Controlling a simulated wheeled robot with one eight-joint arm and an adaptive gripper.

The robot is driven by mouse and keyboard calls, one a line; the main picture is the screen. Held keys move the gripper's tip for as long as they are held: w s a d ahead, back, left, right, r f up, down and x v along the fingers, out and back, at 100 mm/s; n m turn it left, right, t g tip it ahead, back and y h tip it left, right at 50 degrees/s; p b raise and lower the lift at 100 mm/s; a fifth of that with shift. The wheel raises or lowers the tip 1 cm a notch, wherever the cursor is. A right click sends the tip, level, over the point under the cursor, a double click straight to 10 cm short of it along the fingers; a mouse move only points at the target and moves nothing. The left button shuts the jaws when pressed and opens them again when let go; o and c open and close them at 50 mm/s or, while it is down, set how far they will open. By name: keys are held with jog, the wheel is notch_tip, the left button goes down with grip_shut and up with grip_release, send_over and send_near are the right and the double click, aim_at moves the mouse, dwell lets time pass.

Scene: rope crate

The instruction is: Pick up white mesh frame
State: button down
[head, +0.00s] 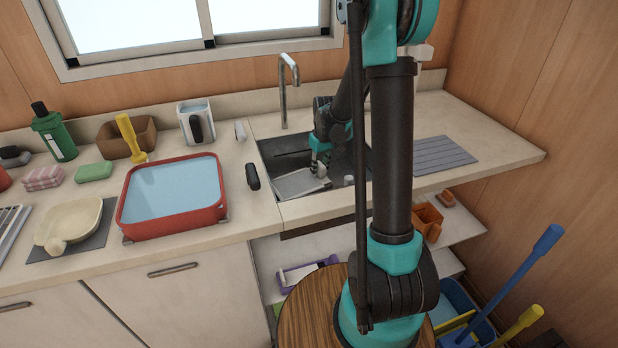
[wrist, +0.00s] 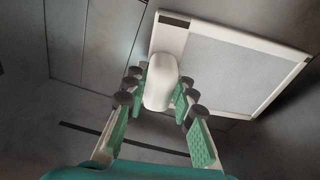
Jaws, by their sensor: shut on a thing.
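The white mesh frame (wrist: 247,66) has a grey mesh panel, a white rim and a rounded white handle (wrist: 160,82). In the head view the frame (head: 298,184) lies tilted inside the sink (head: 274,151). My gripper (wrist: 158,92) is shut on the handle, with a finger on each side of it. In the head view my gripper (head: 319,168) is down in the sink at the frame's upper right corner. I cannot tell whether the frame touches the sink floor.
A faucet (head: 287,92) stands behind the sink. A red basin of water (head: 125,207) is on the counter to the left, with a dark-handled item (head: 252,176) between it and the sink. A grey ribbed mat (head: 444,155) lies to the right. The sink walls surround my gripper.

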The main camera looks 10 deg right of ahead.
notch_tip(320, 180, up, 20)
dwell(0.8)
jog(key=shift+w, duration=0.1)
dwell(0.6)
